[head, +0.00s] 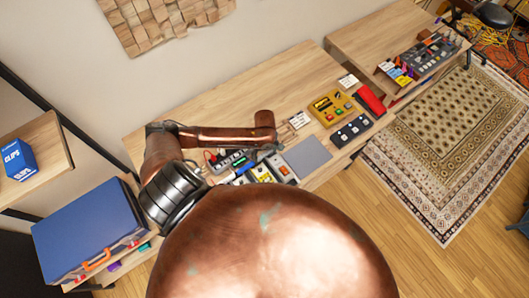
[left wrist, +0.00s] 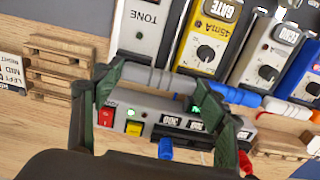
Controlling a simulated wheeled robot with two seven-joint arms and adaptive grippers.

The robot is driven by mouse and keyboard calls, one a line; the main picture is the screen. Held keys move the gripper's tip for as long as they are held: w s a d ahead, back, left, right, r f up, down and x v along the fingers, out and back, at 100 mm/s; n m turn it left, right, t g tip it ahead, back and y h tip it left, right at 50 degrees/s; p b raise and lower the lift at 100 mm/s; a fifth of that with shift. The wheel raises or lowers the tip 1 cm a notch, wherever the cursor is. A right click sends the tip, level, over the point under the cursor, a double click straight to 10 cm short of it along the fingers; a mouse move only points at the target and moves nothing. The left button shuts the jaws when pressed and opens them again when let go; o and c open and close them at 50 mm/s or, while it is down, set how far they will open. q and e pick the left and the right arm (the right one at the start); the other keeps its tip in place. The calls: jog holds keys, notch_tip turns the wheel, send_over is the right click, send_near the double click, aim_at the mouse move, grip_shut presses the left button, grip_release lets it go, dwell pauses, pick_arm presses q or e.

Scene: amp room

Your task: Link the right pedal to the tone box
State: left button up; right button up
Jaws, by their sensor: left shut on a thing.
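The tone box, a grey case lettered TONE (left wrist: 143,27), stands at the top of the left wrist view. Beside it stand a yellow pedal (left wrist: 210,40), a white-grey pedal (left wrist: 265,58) and, at the right edge, a blue pedal (left wrist: 301,72). The frames do not tell which is called the right pedal. My left gripper (left wrist: 162,80) is shut on a grey plug of a cable with a blue part (left wrist: 240,95), held crosswise near the boxes' lower ends. No joined plug shows clearly. In the head view my arm hides much of this area. My right gripper is not seen.
A power unit (left wrist: 165,122) with red and yellow switches lies below the held plug. Slatted wooden racks (left wrist: 68,72) are at left. In the head view, a grey mat (head: 307,157), a yellow box (head: 330,107) and a black pedal (head: 351,131) lie right of my arm.

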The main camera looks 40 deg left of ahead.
pick_arm(q)
jog(key=shift+f+p, duration=0.3)
jog(key=shift+p, duration=0.15)
dwell(0.4)
jog(key=shift+p, duration=0.55)
jog(key=shift+f, duration=0.1)
dwell(0.3)
jog(key=o, duration=1.2)
jog(key=shift+o, duration=0.3)
jog(key=o, duration=0.4)
jog(key=shift+c, duration=0.2)
